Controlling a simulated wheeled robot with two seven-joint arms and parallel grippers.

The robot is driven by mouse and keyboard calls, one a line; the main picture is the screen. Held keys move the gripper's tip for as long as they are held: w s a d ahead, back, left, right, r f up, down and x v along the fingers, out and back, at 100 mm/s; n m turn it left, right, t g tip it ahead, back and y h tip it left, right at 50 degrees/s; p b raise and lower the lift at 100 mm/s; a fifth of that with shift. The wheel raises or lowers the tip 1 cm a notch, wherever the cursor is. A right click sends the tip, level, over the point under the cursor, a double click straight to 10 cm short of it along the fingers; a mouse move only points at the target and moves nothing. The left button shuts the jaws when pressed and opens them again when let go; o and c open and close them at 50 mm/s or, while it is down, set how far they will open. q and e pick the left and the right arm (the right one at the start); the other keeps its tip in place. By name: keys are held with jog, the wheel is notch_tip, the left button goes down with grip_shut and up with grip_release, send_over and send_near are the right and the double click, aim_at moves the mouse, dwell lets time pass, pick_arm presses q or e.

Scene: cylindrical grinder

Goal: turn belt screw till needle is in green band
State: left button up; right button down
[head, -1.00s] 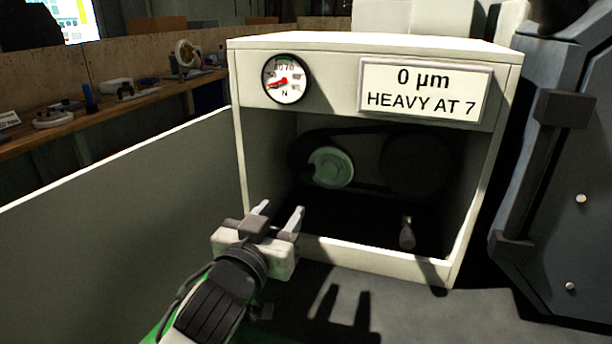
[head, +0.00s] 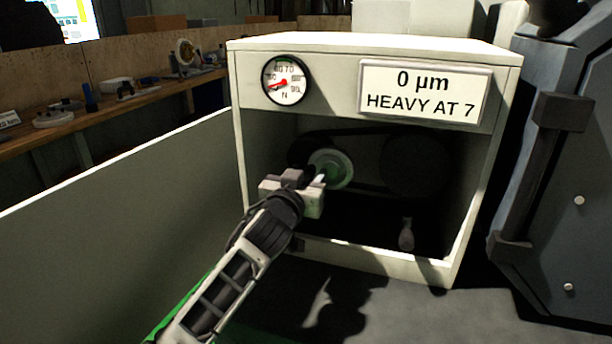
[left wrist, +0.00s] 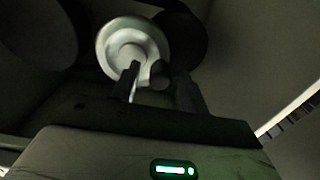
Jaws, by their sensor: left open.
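The round gauge (head: 287,80) is at the upper left of the cabinet front. My left gripper (head: 318,180) is open inside the cabinet opening, in front of the pale pulley (head: 343,163). In the left wrist view the fingers (left wrist: 161,84) point at that pulley (left wrist: 112,43). A small dark round end (left wrist: 160,73) shows between the fingers; I cannot tell whether it is the belt screw or whether they touch it. My right gripper is not in view.
A pale knob-like handle (head: 406,234) stands low at the opening's right. A dark pulley (head: 415,166) is beyond the belt. The cabinet's frame (head: 375,254) surrounds the opening. A sign (head: 424,91) reads 0 µm, HEAVY AT 7. A panel (head: 120,220) stands on the left.

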pick_arm(q)
grip_shut()
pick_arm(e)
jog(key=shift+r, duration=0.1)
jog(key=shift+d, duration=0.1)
